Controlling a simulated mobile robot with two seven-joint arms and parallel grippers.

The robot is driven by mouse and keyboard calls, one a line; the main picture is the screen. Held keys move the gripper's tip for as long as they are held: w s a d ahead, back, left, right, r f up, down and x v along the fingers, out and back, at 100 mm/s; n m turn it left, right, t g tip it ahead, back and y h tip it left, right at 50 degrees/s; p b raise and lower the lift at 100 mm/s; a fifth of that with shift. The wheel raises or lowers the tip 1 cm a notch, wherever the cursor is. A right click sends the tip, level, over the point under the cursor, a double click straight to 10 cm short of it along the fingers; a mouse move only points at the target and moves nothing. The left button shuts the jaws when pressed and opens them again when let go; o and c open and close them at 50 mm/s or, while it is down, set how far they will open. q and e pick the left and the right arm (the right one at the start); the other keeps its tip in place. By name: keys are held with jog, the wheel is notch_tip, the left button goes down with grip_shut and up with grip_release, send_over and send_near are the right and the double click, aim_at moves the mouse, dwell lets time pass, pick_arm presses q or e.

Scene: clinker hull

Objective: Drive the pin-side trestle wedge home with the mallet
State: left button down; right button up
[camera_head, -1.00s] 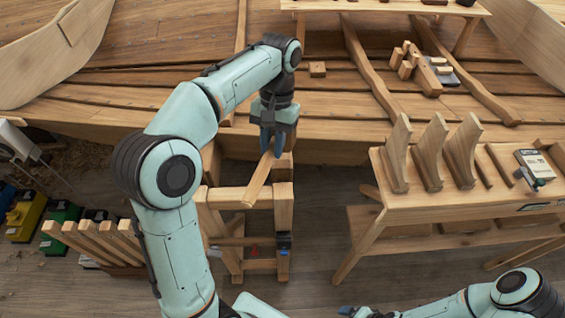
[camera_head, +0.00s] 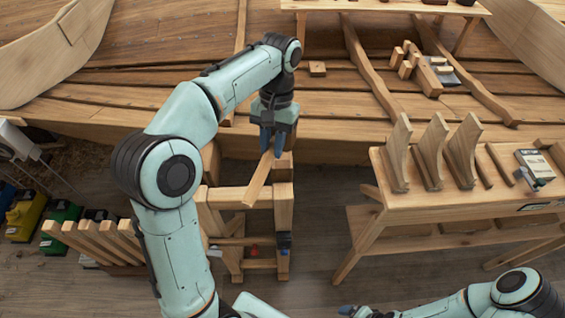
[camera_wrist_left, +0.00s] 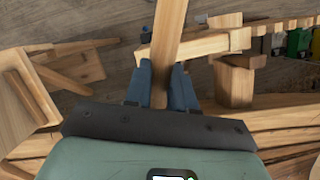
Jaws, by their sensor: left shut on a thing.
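My left gripper (camera_head: 270,146) is above the wooden trestle (camera_head: 284,207), shut on a pale wooden bar (camera_head: 258,182). The bar slants down toward the viewer over the trestle's top. In the left wrist view, the bar (camera_wrist_left: 169,35) stands out between the blue fingers (camera_wrist_left: 163,85) and widens away from them. I cannot tell whether it touches the trestle. A dark fitting (camera_head: 284,241) and a small red piece (camera_head: 254,250) show low on the trestle. I cannot make out a mallet head or a seated wedge. My right gripper (camera_head: 352,311) shows only partly at the bottom edge.
The planked hull (camera_head: 200,110) lies behind the trestle. A bench (camera_head: 400,212) with several curved wooden pieces (camera_head: 428,155) stands at the right. Upright wooden slats (camera_head: 90,240) and coloured boxes (camera_head: 25,217) are at the left. Bare floor (camera_head: 325,215) separates trestle and bench.

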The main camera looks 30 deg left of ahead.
pick_arm(q)
jog(key=shift+r, duration=2.55)
